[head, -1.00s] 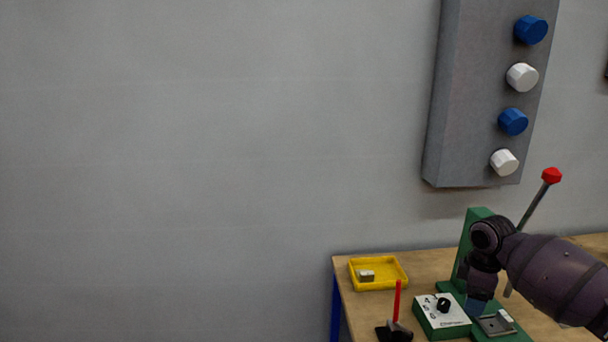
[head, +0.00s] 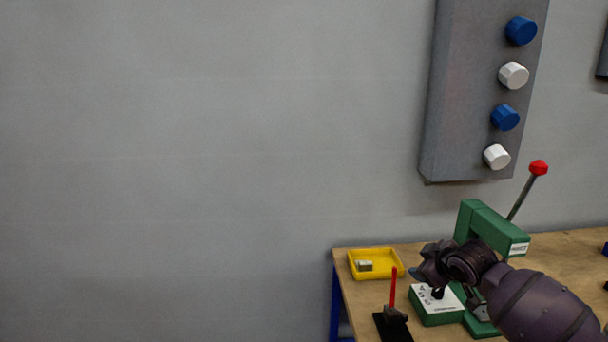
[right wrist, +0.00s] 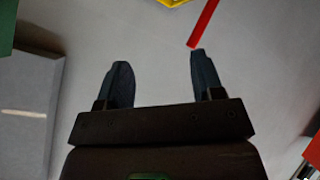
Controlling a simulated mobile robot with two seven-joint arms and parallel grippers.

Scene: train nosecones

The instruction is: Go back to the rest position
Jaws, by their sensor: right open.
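My right gripper (head: 418,272) is in front of the green press (head: 482,220), above the white-topped control box (head: 437,306), with its arm coming in from the lower right. In the right wrist view its two dark fingers (right wrist: 163,82) are apart with nothing between them. My left gripper is not in view.
A wooden table (head: 570,245) stands against the grey wall. On it are a yellow tray (head: 376,276) holding a small grey block, a red-handled tool (head: 393,290) on a black base, and the press with its red-knobbed lever (head: 537,168). A grey panel (head: 460,100) with blue and white knobs hangs above.

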